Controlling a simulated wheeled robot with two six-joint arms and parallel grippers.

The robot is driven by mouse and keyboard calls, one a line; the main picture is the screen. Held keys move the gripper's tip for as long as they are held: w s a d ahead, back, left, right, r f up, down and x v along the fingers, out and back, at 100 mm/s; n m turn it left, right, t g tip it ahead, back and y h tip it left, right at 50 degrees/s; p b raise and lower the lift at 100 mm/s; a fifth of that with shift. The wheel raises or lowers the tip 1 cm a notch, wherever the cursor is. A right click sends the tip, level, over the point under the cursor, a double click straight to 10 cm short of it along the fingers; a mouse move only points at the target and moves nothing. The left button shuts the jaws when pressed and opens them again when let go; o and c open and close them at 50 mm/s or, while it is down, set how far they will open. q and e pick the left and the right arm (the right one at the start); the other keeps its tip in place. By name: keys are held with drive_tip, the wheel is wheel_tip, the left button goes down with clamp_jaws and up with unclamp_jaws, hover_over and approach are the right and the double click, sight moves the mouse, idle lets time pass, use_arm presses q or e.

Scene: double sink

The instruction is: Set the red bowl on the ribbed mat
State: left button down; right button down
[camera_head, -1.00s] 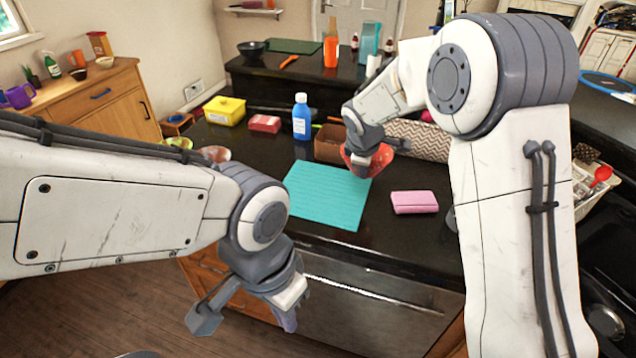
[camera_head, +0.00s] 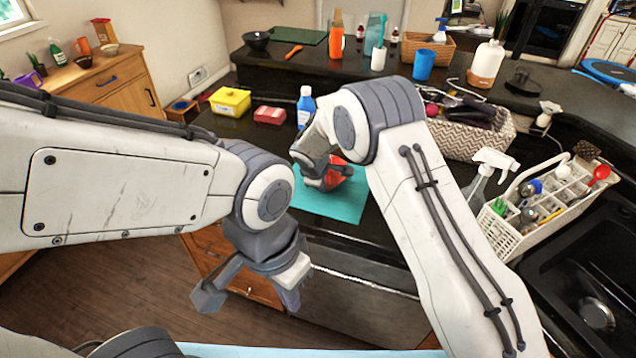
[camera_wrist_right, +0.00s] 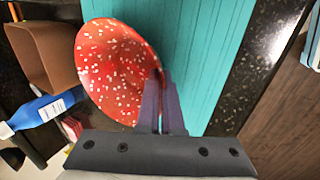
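The red bowl (camera_wrist_right: 112,62) has white speckles and shows tilted in the right wrist view, over the edge of the turquoise ribbed mat (camera_wrist_right: 205,50). My right gripper (camera_wrist_right: 160,92) is shut on its rim. In the head view the bowl (camera_head: 338,173) is partly hidden by my right gripper (camera_head: 318,182), above the mat (camera_head: 322,205). I cannot tell whether the bowl touches the mat. My left gripper (camera_head: 250,298) is open and empty, in front of the counter and away from the bowl.
A blue bottle (camera_head: 305,106), a pink-red box (camera_head: 269,115) and a yellow container (camera_head: 230,101) stand behind the mat. A patterned basket (camera_head: 470,135) and a white utensil caddy (camera_head: 545,205) are at right, beside the sink (camera_head: 590,290). A brown box (camera_wrist_right: 45,55) is near the bowl.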

drive_tip(key=shift+f, duration=0.1)
drive_tip(key=shift+f+b, duration=0.25)
drive_tip(key=shift+b, duration=0.1)
drive_tip(key=c, duration=1.1)
unclamp_jaws()
drive_tip(key=shift+r, duration=0.1)
